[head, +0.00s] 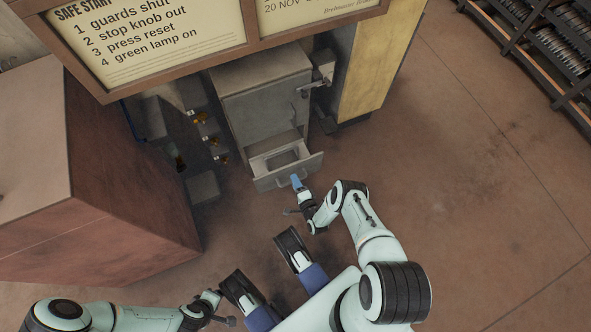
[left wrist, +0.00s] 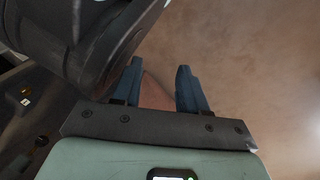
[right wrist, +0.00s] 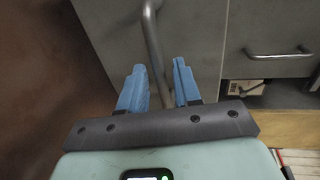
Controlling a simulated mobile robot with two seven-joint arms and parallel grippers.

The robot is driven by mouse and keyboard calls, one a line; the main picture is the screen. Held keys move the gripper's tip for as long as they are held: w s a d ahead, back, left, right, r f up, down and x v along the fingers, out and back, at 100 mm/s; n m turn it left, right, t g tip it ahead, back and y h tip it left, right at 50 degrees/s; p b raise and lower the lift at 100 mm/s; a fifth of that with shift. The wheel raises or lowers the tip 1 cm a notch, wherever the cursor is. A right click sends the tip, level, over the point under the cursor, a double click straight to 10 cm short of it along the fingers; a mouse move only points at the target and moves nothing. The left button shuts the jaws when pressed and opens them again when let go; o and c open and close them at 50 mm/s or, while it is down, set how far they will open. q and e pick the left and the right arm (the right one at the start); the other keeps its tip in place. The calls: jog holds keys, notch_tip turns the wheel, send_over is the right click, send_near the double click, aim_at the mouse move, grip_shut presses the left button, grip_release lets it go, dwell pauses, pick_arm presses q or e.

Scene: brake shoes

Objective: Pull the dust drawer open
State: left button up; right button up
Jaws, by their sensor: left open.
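The dust drawer (head: 286,171) is at the bottom of a grey metal cabinet (head: 262,97) in the head view. It stands partly out, with its grey hollow inside showing. Its curved bar handle (right wrist: 153,35) runs between the fingers of my right gripper (right wrist: 160,70) in the right wrist view. That gripper, with blue fingers, also shows at the drawer front in the head view (head: 297,183) and looks closed on the bar. My left gripper (left wrist: 160,65) is open and empty in the left wrist view, above the floor and away from the drawer.
A large brown box-shaped body (head: 120,190) stands left of the cabinet. A sign board (head: 165,62) hangs across the top. A yellowish panel (head: 368,70) is right of the cabinet. A rack (head: 540,55) stands far right. The floor (head: 480,200) at right is clear.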

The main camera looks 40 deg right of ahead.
pick_arm(q)
notch_tip(320, 180, up, 6)
jog(key=w+d+t+p, duration=0.1)
jog(key=w+d+p, duration=0.1)
jog(key=p, duration=0.1)
jog(key=shift+w+p, duration=0.35)
pick_arm(e)
jog(key=v, duration=1.3)
jog(key=shift+d, duration=0.1)
